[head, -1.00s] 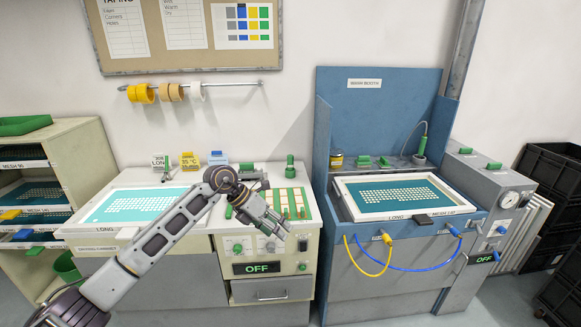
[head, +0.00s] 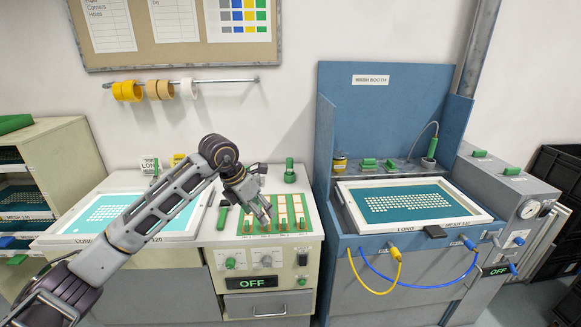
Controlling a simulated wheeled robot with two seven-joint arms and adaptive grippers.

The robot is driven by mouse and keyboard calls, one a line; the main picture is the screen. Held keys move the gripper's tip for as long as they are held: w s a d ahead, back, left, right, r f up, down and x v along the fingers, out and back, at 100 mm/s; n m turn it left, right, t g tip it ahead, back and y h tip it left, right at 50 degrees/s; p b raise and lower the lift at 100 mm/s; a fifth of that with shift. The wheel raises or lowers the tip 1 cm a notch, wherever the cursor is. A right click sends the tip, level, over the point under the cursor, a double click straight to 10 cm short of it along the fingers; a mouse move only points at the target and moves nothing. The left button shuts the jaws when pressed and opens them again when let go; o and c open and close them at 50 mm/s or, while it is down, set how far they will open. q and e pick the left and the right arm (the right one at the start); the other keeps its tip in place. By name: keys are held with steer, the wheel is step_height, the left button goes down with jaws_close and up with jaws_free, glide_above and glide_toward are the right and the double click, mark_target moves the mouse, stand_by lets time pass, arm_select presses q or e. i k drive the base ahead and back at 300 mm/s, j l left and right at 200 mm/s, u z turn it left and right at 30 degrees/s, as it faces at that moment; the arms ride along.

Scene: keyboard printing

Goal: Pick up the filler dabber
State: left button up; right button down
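Several small green-handled tools stand in and around a green-and-cream rack (head: 290,209) on the right of the cream cabinet's top. A taller upright green tool (head: 289,171) stands at the back of that top. I cannot tell which of these is the filler dabber. My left gripper (head: 263,217) points down over the left part of the rack and hides some of it. Its fingers are small and overlap the green tools behind, so I cannot tell if they are open or touching anything. My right gripper is not in view.
A framed screen (head: 190,237) lies left of the rack, partly behind my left arm. A control panel marked OFF (head: 258,282) is below. The blue wash booth (head: 325,150) rises to the right, holding another framed screen (head: 480,213). Tape rolls (head: 127,91) hang on the wall rail.

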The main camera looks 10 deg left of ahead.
mark_target(289, 161)
steer(key=i, duration=1.55)
